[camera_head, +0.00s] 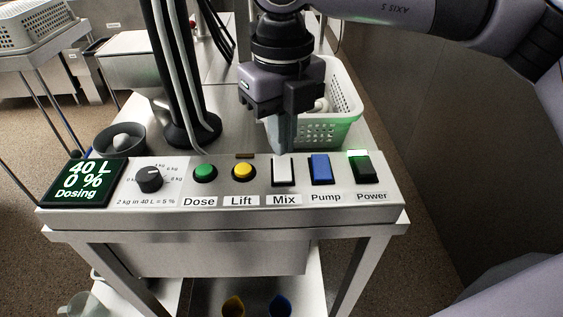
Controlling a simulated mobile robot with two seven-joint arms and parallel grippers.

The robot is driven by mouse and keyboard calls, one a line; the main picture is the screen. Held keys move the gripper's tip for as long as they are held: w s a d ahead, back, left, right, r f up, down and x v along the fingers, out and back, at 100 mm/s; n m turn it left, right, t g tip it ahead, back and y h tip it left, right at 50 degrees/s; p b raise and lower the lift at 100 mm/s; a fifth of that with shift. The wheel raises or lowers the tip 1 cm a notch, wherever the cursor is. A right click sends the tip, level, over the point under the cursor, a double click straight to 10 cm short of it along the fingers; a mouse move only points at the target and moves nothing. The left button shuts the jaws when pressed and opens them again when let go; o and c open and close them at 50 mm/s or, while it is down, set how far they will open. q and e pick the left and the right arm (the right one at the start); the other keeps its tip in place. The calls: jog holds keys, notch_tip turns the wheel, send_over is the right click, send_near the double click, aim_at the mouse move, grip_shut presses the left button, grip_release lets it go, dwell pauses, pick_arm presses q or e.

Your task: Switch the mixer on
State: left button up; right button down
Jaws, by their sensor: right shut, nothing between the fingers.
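A steel control panel (225,212) fills the front of the bench. The white Mix switch (283,174) sits between the yellow Lift button (242,171) and the blue Pump switch (321,168). The green Dose button (205,173) is left of Lift. My left gripper is not in view.
A white perforated basket (346,112) stands close behind my right gripper. A dark upright column with hoses (180,90) rises left of it. A display (82,182) reads 40 L, 0 %, Dosing, beside a black knob (149,180). A grey bowl (119,139) sits behind the display.

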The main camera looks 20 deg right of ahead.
aim_at(283, 160)
jog(key=shift+f+b, duration=0.95)
jog(key=shift+f, duration=0.1)
dwell(0.6)
jog(key=shift+r, duration=0.1)
jog(key=shift+r+p, duration=2.15)
jog(key=shift+r, duration=1.35)
jog(key=shift+s+f, duration=0.1)
